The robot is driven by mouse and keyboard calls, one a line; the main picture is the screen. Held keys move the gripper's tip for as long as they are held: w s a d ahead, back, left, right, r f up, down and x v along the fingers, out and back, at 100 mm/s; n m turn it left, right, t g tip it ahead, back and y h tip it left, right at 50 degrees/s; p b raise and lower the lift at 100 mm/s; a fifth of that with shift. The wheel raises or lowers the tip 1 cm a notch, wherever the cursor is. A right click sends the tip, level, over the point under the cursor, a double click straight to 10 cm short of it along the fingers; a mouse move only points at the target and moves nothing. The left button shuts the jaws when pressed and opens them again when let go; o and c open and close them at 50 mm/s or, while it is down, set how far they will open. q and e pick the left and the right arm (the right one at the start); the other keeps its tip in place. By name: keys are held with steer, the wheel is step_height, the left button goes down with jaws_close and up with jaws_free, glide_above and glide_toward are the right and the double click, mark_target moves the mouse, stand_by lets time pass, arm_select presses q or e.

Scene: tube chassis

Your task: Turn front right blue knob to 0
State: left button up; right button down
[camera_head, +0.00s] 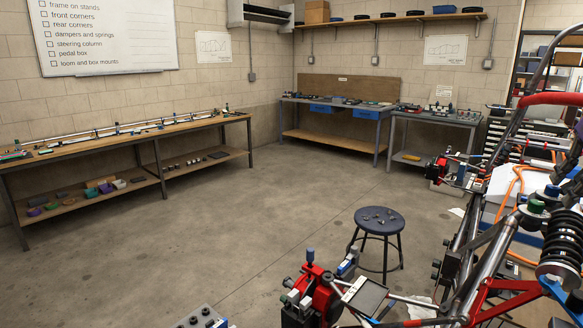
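A black coil-spring damper (563,245) stands on the tube chassis (482,240) at the right edge. A blue knob (552,191) and a green knob (536,207) sit at its top. The knob's markings are too small to read. A red corner assembly (315,292) at bottom centre carries an upright blue-topped part (310,256). Another red corner assembly (440,168) is farther back. I cannot tell from this view which corner is front right. I cannot make out my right gripper's fingers among the parts at the lower right. My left gripper is not in view.
A dark round stool (380,221) with small parts on it stands left of the chassis. A long bench (110,143) runs along the left wall, and another bench (345,107) stands at the back. A grey surface (203,318) shows at the bottom edge. The middle floor is clear.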

stand_by(0.5)
steer(key=shift+a, duration=0.6)
steer(key=shift+a+r+b, duration=0.15)
steer(key=shift+a+b, duration=0.05)
steer(key=shift+b, duration=0.1)
steer(key=shift+r, duration=0.15)
steer(key=shift+s+a+p, duration=0.1)
steer(key=shift+p, duration=0.25)
steer(key=shift+s+r, duration=0.1)
steer(key=shift+r, duration=2.65)
